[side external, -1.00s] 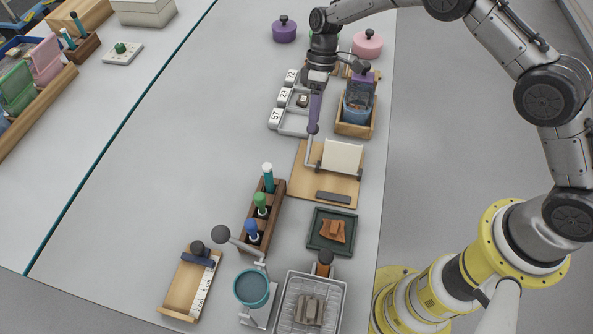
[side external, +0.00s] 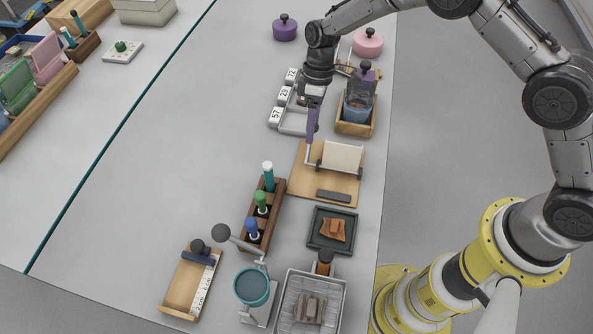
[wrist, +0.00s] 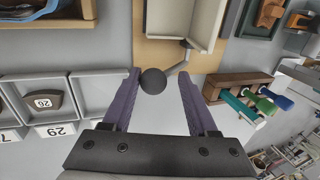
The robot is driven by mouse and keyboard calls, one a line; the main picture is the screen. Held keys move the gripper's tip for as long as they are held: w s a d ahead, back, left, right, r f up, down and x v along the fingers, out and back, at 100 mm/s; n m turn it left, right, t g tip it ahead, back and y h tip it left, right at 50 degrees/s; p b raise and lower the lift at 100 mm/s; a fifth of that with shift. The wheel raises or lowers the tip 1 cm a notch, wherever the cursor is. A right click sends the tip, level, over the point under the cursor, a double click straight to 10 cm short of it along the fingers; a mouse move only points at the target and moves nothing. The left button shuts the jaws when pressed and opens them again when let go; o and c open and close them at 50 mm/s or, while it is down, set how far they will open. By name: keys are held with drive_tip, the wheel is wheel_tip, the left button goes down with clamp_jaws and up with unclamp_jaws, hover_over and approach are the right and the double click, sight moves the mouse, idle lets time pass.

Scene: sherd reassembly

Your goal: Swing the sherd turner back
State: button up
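The sherd turner is a wooden board (side external: 298,186) with an upright cream panel (side external: 342,157) and a bent metal lever (side external: 307,156) at its left side. In the wrist view the lever (wrist: 183,62) ends in a dark round knob (wrist: 153,81). My gripper (side external: 310,142) reaches down at the lever's free end; its purple fingers hide the knob in the side view. In the wrist view my gripper (wrist: 160,74) is open, with the knob between the fingertips, closer to the left finger. A gap shows on the right.
Numbered grey trays (side external: 293,121) stand close behind my gripper, one holding a dark sherd (wrist: 43,102). A rack of coloured-handled tools (side external: 262,212) and a green tray (side external: 317,241) stand nearer the camera.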

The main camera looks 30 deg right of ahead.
drive_tip(key=shift+s+a+r+t+h, duration=0.4)
drive_tip(key=shift+s+a+r, duration=0.3)
drive_tip(key=shift+r, duration=0.1)
drive_tip(key=shift+s+a+r+t+h, duration=0.4)
drive_tip(key=shift+s+a+h, duration=0.1)
drive_tip(key=shift+s+a, duration=0.25)
drive_tip(key=s+a+t+h, duration=0.1)
drive_tip(key=s+a, duration=0.1)
drive_tip(key=s+a+t, duration=0.1)
drive_tip(key=shift+s+a+h, duration=0.35)
drive_tip(key=shift+h, duration=0.05)
drive_tip(key=shift+s+a+f+t+h, duration=0.5)
drive_tip(key=shift+s+a+f, duration=0.25)
drive_tip(key=shift+s+a, duration=0.25)
drive_tip(key=shift+s+a+f+t+h, duration=0.3)
drive_tip(key=shift+s+a+f, duration=0.1)
drive_tip(key=shift+f, duration=0.2)
drive_tip(key=shift+s+a+f+t+h, duration=0.3)
drive_tip(key=shift+s+a+f, duration=0.05)
drive_tip(key=shift+f, duration=0.25)
drive_tip(key=shift+v, duration=2.8)
